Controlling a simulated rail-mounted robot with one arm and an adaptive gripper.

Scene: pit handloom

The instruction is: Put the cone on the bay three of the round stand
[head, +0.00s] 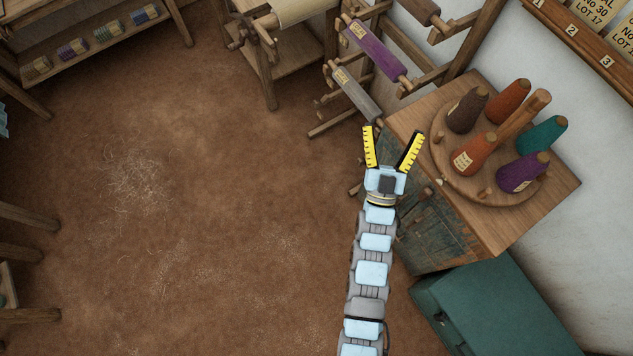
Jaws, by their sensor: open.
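The round wooden stand (449,170) sits on the wooden cabinet at right, with a thick post (524,115) in its middle. It bears several cones: dark brown (466,111), rust-red (509,101), orange (475,154) with a paper label, teal (541,136) and purple (521,174) with a label. I cannot read bay numbers on the stand, nor tell which cone the task means. My gripper (393,131) is open and empty, left of the stand, its yellow fingers spread and pointing toward the rack.
A wooden rack with purple (374,47) and grey (356,94) rolls stands beyond my gripper. A green chest (498,310) stands by the cabinet (552,187). A numbered board (571,31) is on the right wall. A shelf of spools (105,32) is at upper left.

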